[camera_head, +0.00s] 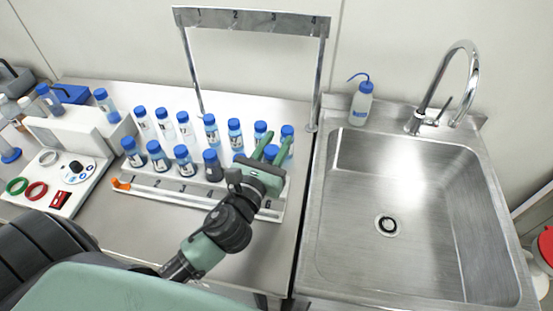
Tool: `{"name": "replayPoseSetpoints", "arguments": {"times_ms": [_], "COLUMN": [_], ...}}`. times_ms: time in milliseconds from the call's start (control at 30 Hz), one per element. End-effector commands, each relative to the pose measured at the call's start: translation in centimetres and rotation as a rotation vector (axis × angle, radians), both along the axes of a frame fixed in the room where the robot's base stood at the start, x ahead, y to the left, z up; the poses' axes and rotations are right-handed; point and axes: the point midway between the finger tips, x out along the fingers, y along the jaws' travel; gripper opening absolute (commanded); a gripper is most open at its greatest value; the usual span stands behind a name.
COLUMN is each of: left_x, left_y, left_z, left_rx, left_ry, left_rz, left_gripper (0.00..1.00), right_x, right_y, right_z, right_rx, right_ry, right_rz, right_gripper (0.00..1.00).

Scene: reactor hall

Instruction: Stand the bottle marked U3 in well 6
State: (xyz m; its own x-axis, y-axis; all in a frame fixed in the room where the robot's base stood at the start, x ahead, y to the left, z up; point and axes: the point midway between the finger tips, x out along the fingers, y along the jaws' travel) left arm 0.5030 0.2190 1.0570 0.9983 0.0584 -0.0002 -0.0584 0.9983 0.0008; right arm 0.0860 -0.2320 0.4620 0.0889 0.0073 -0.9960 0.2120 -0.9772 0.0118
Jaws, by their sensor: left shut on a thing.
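My left gripper (273,150) reaches over the right end of a white rack and is shut on a blue-capped bottle (271,152). Only the cap shows between the green fingers; the bottle's body and marking are hidden. The rack (203,195) has numbers along its front edge, with a 6 near the right end. My gripper and wrist cover the area behind that 6, so I cannot tell whether the held bottle is in a well or above it. Several blue-capped bottles (132,152) stand in rows; their markings are too small to read. My right gripper is not in view.
A metal frame with a numbered bar (250,22) stands behind the rack. A steel sink (390,180) with a tap (455,75) is on the right; a wash bottle (361,103) stands behind it. A white device (70,160) is on the left. The bench front is clear.

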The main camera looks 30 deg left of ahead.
Motion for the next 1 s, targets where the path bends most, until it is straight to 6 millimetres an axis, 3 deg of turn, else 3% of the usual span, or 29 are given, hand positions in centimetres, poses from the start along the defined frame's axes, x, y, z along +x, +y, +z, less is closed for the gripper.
{"name": "replayPoseSetpoints", "arguments": {"times_ms": [300,767,800,867,1000], "left_x": [0.0,0.0,0.0,0.0,0.0], "left_y": [0.0,0.0,0.0,0.0,0.0], "left_z": [-4.2,-5.0,-5.0,-4.9,-4.9], "left_rx": [-0.002,-0.001,-0.001,-0.001,-0.001], "left_ry": [0.002,0.001,0.001,0.001,0.001], "left_rz": [0.002,-0.001,-0.001,-0.001,-0.001], "left_gripper": [0.0,0.0,0.36,0.52,0.52], "right_x": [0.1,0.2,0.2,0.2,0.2], "right_y": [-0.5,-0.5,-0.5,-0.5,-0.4], "right_z": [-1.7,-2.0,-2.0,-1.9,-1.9], "right_rx": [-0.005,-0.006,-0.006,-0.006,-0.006], "right_ry": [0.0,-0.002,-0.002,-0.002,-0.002], "right_rz": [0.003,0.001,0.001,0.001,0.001], "right_gripper": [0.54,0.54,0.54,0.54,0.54]}}
